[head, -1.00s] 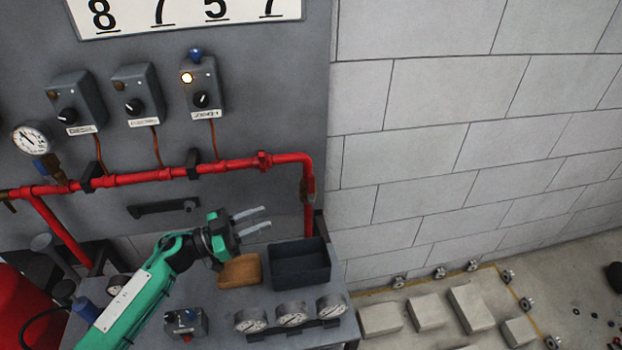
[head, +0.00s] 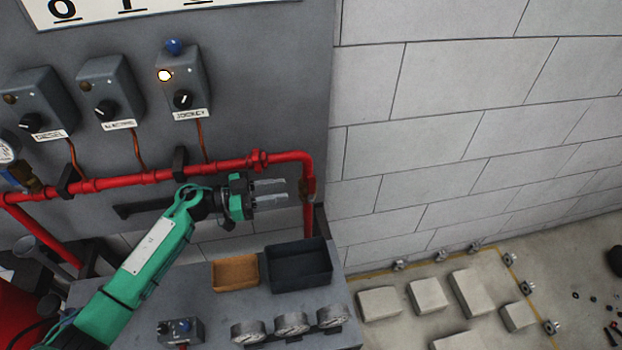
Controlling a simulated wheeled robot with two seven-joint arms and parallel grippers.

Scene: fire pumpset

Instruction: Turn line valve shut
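Whether the fingertips touch the fitting cannot be told. The red pipe (head: 218,166) runs along the grey panel above my gripper. My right gripper is not in view.
Below my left arm, a bench holds an orange-brown tray (head: 236,286), a black bin (head: 327,263), several gauges (head: 291,323) and a small switch box (head: 181,330). Control boxes hang above the pipe; the JOCKEY box (head: 183,85) has a lit lamp. Concrete blocks (head: 380,303) lie on the floor right.

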